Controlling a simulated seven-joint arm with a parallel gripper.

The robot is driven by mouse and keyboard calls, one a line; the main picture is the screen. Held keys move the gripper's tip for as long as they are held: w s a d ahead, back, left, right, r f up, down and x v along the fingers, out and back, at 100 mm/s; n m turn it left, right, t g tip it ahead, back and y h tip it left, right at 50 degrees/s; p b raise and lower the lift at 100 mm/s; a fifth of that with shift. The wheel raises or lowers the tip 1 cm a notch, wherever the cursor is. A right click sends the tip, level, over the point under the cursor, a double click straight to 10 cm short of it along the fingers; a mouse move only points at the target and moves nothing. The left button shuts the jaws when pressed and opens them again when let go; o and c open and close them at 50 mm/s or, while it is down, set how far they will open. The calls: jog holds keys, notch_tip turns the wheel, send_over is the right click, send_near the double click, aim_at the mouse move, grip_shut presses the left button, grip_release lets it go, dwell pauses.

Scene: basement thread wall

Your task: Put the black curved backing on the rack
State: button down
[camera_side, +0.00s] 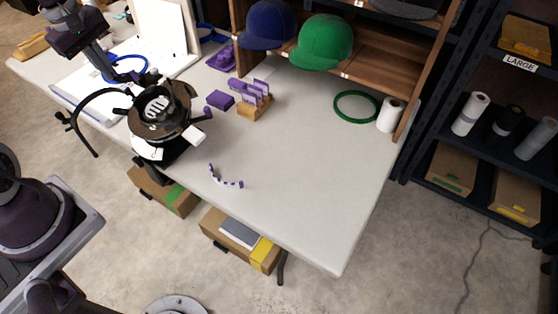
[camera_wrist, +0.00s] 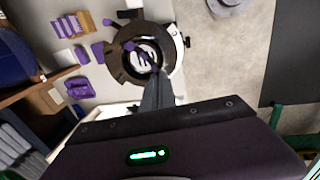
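I cannot pick out the black curved backing with certainty. A small curved strip with dark purple and white segments (camera_side: 225,178) lies on the table, right of the round fixture. A black curved band (camera_side: 92,97) sits at the table's left edge. The rack appears to be the purple slotted holder on a tan base (camera_side: 255,100), holding upright purple pieces; it also shows in the wrist view (camera_wrist: 70,25). My gripper (camera_side: 147,76) is above the back of the dark round fixture (camera_side: 160,112). In the wrist view, its grey fingers (camera_wrist: 155,85) overlap the fixture (camera_wrist: 122,62); their gap is unclear.
A purple block (camera_side: 220,100) and purple tray (camera_side: 222,59) lie near the rack. A wooden shelf (camera_side: 385,55) holds a blue cap (camera_side: 267,24) and green cap (camera_side: 322,42). A green ring (camera_side: 356,106) and white roll (camera_side: 389,115) stand right. The table's front right is clear.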

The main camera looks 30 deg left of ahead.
notch_tip(320, 180, up, 2)
jog(key=shift+w, duration=0.15)
jog(key=w+d+g, duration=0.1)
jog(key=w+d, duration=1.1)
jog(key=w, duration=0.3)
jog(key=w+d, duration=0.2)
jog(key=d, duration=0.6)
jog(key=w+d, duration=0.3)
jog(key=d, duration=0.5)
jog(key=shift+g, duration=0.5)
notch_tip(320, 180, down, 31)
jog(key=shift+s+r, duration=0.15)
jog(key=shift+r, duration=0.05)
jog(key=shift+f, duration=0.1)
jog(key=c, duration=1.7)
grip_release()
